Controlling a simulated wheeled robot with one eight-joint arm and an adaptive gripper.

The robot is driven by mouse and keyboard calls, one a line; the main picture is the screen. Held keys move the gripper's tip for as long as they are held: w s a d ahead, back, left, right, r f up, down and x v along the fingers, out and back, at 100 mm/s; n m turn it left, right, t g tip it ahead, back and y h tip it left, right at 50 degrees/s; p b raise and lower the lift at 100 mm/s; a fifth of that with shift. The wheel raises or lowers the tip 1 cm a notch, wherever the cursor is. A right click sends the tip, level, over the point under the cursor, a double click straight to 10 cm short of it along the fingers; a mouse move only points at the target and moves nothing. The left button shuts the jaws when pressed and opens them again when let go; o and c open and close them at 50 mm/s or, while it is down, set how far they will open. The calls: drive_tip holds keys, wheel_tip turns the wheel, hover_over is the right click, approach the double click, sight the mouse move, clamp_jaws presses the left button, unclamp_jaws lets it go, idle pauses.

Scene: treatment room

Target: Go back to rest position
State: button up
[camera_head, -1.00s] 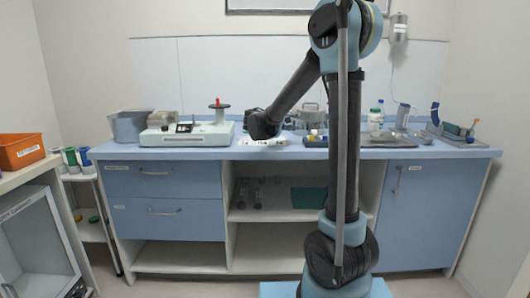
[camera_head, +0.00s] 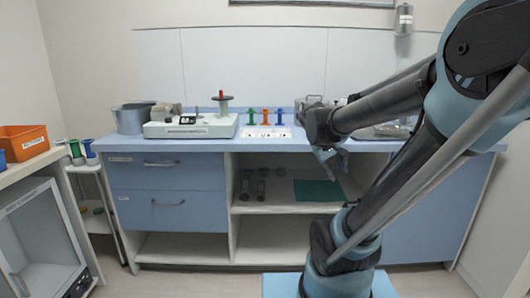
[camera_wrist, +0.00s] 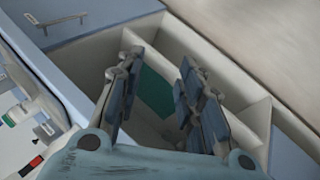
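My gripper (camera_head: 330,158) hangs at the front edge of the blue counter (camera_head: 225,143), in front of the open shelves, at the end of my bent arm. In the wrist view my gripper (camera_wrist: 150,100) shows two fingers spread apart with nothing between them. Below it, the wrist view shows the shelf with a green sheet (camera_wrist: 155,90). No object is held.
An orange bin (camera_head: 22,143) sits at the left. My arm hides the counter's right part.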

drive_tip(key=s+a+f+m+g+y, duration=0.1)
drive_tip(key=s+a+f+y, duration=0.1)
drive_tip(key=s+f, duration=0.3)
drive_tip(key=s+a+f+m+y, duration=0.1)
drive_tip(key=s+a+f+y, duration=0.2)
drive_tip(key=s, duration=0.7)
drive_tip(key=shift+s+a+f+m+g, duration=0.15)
drive_tip(key=shift+a+f+m+g, duration=0.2)
drive_tip(key=shift+a+f, duration=0.45)
drive_tip(key=shift+d+f, duration=0.15)
drive_tip(key=shift+d, duration=0.05)
drive_tip(key=shift+w+f, duration=0.2)
drive_tip(key=shift+w, duration=0.3)
